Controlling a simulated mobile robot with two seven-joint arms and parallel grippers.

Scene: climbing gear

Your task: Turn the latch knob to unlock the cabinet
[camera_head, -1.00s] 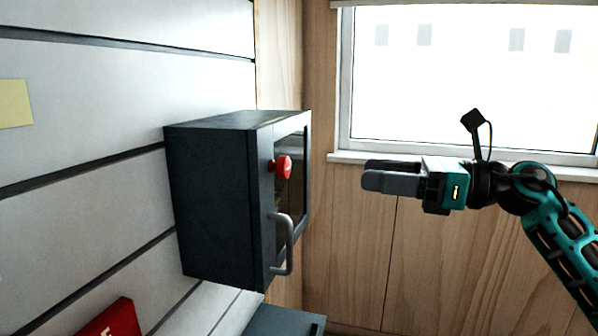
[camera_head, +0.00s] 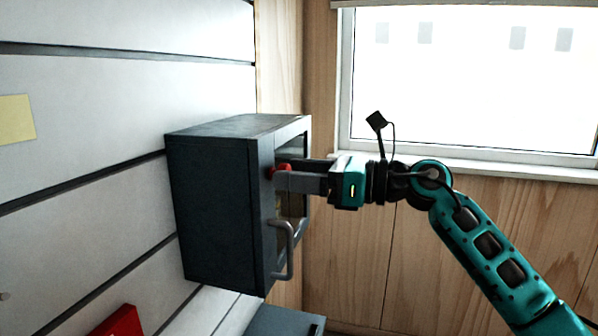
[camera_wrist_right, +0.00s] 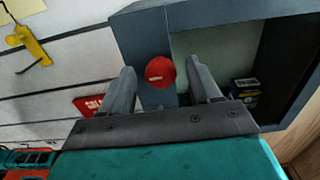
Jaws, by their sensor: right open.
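The dark blue-grey cabinet (camera_head: 212,205) is mounted on the white wall, with a glazed door and a grey bar handle (camera_head: 288,250) below the knob. The red latch knob (camera_head: 281,171) is on the door's frame and is partly hidden by my right gripper in the head view. My right gripper (camera_head: 285,174) is at the knob, pointing left at the door. In the right wrist view the red knob (camera_wrist_right: 160,72) sits between the two open fingers (camera_wrist_right: 163,78), with a gap showing on each side. The door looks shut. My left gripper is not in view.
A yellow tool (camera_wrist_right: 31,44) hangs on the wall in the wrist view. A window (camera_head: 470,80) is at the right.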

